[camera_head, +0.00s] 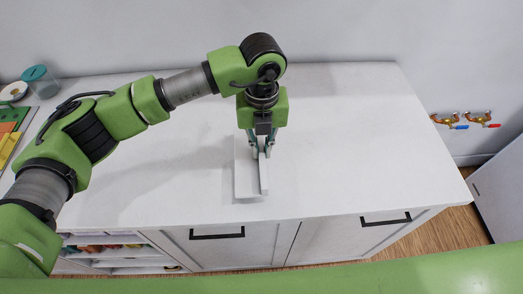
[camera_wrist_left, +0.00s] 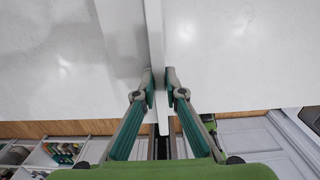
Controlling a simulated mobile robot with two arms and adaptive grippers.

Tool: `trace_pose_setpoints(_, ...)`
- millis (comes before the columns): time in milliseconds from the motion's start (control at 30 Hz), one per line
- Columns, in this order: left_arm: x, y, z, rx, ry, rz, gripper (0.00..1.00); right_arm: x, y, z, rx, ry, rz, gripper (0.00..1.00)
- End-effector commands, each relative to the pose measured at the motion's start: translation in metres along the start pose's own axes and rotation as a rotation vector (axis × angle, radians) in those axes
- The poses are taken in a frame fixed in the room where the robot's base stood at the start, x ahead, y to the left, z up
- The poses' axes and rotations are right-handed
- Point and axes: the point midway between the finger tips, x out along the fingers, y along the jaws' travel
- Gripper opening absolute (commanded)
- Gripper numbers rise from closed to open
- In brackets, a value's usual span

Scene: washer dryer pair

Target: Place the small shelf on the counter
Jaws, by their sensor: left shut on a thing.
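The small shelf (camera_head: 245,180) is a white piece with a flat face and an upright edge, over the middle of the white counter (camera_head: 350,130) near its front edge. My left gripper (camera_head: 261,153) points down from above and is shut on the shelf's thin board. In the left wrist view the board (camera_wrist_left: 155,40) runs between the two fingertips (camera_wrist_left: 160,85), with a flat part to its left. The shelf is at or very close to the counter top; I cannot tell if it touches. My right gripper is not in view.
At the far left are a jar with a teal lid (camera_head: 37,78), a round white item (camera_head: 13,91) and coloured sheets (camera_head: 10,130). Two brass taps (camera_head: 463,119) are on the wall at right. The counter right of the shelf is clear. Black-handled cabinets (camera_head: 217,235) lie below.

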Motion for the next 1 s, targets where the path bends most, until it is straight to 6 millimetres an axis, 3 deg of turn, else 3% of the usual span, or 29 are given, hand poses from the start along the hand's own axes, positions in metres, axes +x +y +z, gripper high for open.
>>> trace_pose_setpoints(267,0.033,0.000,0.003,-0.001,0.002,0.002,0.00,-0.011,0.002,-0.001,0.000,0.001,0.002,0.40)
trace_pose_setpoints(633,0.039,0.000,0.004,0.000,-0.001,0.001,0.00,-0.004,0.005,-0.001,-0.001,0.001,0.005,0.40)
trace_pose_setpoints(700,0.037,0.000,0.004,0.000,0.000,0.001,0.26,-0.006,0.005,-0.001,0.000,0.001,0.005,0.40)
trace_pose_setpoints(1000,0.037,0.000,0.004,-0.001,0.000,0.001,0.27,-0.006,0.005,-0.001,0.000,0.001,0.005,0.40)
